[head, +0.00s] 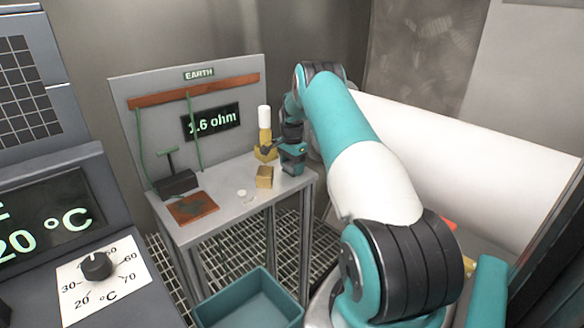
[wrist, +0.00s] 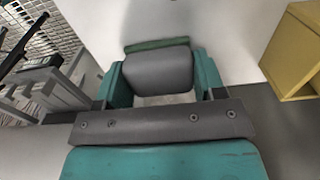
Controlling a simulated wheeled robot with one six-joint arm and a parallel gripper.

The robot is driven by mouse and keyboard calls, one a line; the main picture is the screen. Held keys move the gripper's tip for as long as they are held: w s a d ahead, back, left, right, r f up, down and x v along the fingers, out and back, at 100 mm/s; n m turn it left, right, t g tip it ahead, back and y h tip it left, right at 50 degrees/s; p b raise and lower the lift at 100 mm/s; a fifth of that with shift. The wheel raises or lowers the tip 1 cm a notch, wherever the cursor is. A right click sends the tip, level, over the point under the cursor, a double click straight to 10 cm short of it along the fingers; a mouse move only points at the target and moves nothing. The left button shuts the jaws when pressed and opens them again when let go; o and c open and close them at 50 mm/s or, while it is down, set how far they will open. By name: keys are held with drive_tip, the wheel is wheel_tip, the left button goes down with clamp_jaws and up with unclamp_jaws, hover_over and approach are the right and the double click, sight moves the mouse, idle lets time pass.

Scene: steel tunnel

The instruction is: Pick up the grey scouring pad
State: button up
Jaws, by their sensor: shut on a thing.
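The grey scouring pad (wrist: 157,72) shows in the wrist view as a rounded grey block between the two teal fingers of my gripper (wrist: 157,84). The fingers are shut on its left and right sides. A dark green strip (wrist: 157,45) shows along its far edge; I cannot tell whether it belongs to the pad. In the head view my gripper (head: 292,160) is low over the right end of the grey bench (head: 226,220). The pad cannot be made out there. I cannot tell whether it touches the bench top.
A yellow block (head: 264,177) is close left of my gripper. Behind it stands a yellow holder with a white cylinder (head: 264,117). A small white cap (head: 242,195), a brown plate (head: 192,207) and a black clamp (head: 175,182) are farther left. A teal bin (head: 248,298) stands below in front.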

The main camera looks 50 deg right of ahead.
sight(292, 164)
wheel_tip(292, 164, up, 20)
drive_tip(key=b, duration=0.2)
drive_tip(key=shift+b, duration=0.35)
drive_tip(key=o, duration=0.4)
drive_tip(key=c, duration=0.3)
